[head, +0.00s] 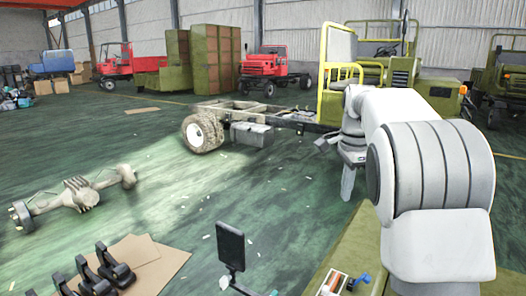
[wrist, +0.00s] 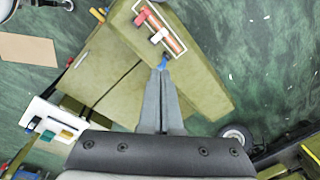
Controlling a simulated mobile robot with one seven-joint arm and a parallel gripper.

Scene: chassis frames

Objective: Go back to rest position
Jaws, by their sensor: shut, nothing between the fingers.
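My gripper (head: 347,190) hangs at the end of my white arm in the head view, right of the middle, pointing down. In the wrist view the two grey fingers of my gripper (wrist: 162,74) lie flat together with nothing between them. Their tips appear in line with a small blue part (wrist: 163,63) on the green surface below. In the head view the blue part (head: 361,281) sits well below the gripper, so they look apart.
A green work surface (head: 336,243) lies below my arm, with a small white-edged tray (head: 322,291) on it. A dark screen on a stand (head: 231,246) is to the left. A truck chassis (head: 262,113) stands behind. Open green floor (head: 160,205) lies left.

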